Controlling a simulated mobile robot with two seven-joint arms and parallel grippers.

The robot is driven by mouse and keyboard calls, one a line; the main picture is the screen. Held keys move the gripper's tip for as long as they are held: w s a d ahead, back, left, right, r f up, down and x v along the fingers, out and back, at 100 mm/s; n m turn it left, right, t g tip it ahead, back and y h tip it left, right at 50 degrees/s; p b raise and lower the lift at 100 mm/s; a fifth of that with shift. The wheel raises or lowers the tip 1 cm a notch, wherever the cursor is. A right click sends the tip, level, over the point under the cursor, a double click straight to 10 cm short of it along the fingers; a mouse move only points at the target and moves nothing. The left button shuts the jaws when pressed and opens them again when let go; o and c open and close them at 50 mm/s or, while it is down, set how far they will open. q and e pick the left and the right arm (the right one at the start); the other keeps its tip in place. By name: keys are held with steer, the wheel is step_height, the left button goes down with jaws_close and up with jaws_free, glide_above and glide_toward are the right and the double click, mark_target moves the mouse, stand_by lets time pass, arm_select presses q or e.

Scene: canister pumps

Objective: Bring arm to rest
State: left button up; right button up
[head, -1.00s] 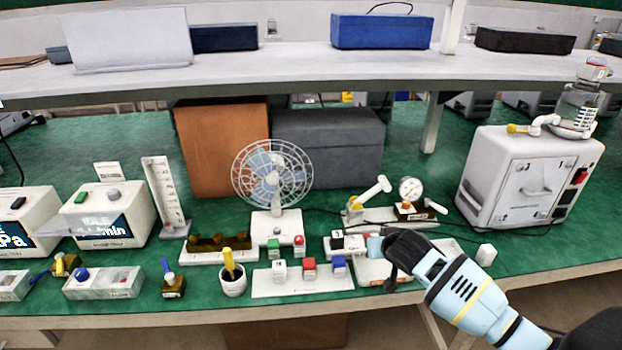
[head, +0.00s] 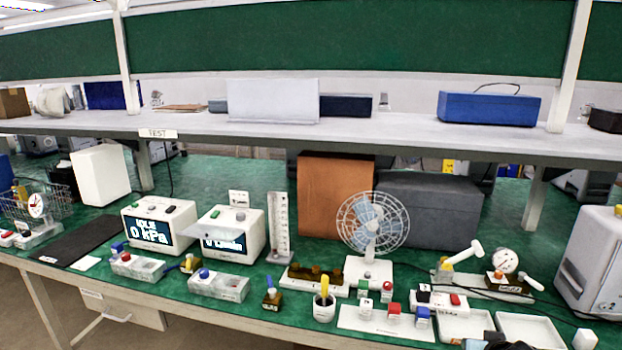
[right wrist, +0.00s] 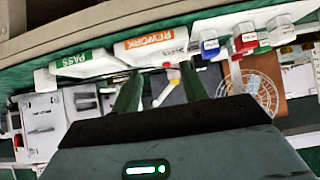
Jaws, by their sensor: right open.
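My right gripper (right wrist: 160,88) shows in the right wrist view with its two dark green fingers apart. Nothing is gripped between them. Beyond the fingers lie the trays labelled PASS (right wrist: 76,64) and REWORK (right wrist: 152,43). In the head view only a small part of my right arm shows at the bottom edge, in front of the two white trays (head: 466,328). My left arm and gripper are in neither view.
The green bench holds a fan (head: 371,222), a kPa display box (head: 158,226), a pen cup (head: 324,308), coloured blocks (head: 394,309), a hand pump with gauge (head: 505,261) and a white cabinet (head: 594,262). A shelf (head: 200,125) spans above. A dark mat (head: 80,241) lies clear at left.

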steer(key=s+a+f+n+y, duration=0.3)
steer(key=s+a+f+y, duration=0.1)
steer(key=s+a+f, duration=0.95)
steer(key=s+a+f+n, duration=0.1)
steer(key=s+a+f, duration=0.1)
steer(key=s, duration=1)
steer(key=s+a+f, duration=0.2)
steer(key=s, duration=1.1)
steer(key=shift+a+f+n+g, duration=0.25)
steer(key=shift+f+n+g, duration=0.1)
steer(key=shift+n+g, duration=0.05)
